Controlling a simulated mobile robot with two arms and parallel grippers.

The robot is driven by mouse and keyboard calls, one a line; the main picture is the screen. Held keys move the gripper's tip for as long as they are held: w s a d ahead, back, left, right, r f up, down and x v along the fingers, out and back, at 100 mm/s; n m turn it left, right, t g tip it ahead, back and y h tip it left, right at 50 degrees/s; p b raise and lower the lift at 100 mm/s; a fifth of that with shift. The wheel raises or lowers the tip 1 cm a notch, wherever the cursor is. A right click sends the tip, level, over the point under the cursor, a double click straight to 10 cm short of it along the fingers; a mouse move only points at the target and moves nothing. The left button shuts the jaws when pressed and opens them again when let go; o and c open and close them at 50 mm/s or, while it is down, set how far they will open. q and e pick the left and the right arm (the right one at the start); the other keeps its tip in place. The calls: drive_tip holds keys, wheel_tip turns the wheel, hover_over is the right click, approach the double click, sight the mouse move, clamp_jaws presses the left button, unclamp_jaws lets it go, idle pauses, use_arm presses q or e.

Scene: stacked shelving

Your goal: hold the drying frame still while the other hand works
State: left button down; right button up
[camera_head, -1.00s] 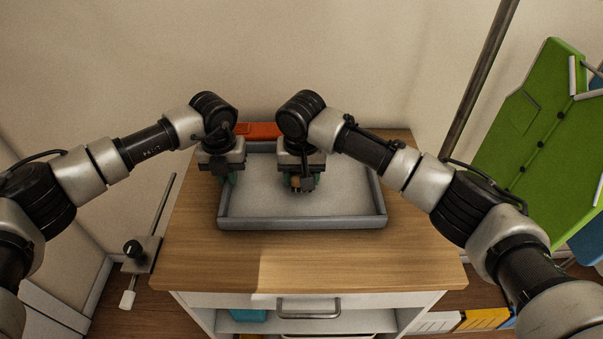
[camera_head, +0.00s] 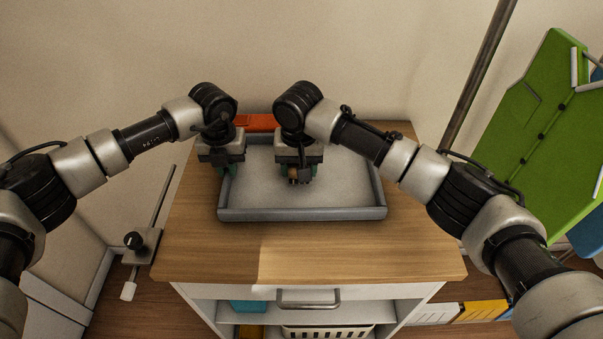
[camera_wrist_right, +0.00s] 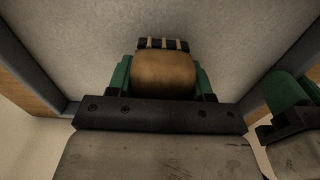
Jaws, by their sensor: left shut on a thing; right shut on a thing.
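The drying frame (camera_head: 300,214) is a shallow grey tray-like frame with a raised rim, lying flat on the wooden cabinet top. My left gripper (camera_head: 224,172) is shut at the frame's left rim, toward the back; its green fingertips are mostly hidden in the head view. One green finger of it shows at the right edge of the right wrist view (camera_wrist_right: 288,92). My right gripper (camera_head: 299,177) is over the inside of the frame, shut on a brown rounded block (camera_wrist_right: 163,74) with a black-and-tan striped end. I cannot tell whether the block touches the frame's floor.
A red-orange object (camera_head: 258,121) lies behind the frame. The wooden top (camera_head: 330,250) is clear in front. Below are a drawer handle (camera_head: 308,299) and a cream basket (camera_head: 325,331). A metal pole (camera_head: 480,75) and a green panel (camera_head: 540,120) stand at the right.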

sight(284, 181)
drive_tip(key=shift+a, duration=1.75)
drive_tip(key=shift+f, duration=0.1)
drive_tip(key=shift+f, duration=0.65)
drive_tip(key=shift+f, duration=0.3)
idle(0.4)
drive_tip(key=o, duration=0.5)
drive_tip(key=shift+o, duration=0.2)
drive_tip(key=shift+r, duration=0.25)
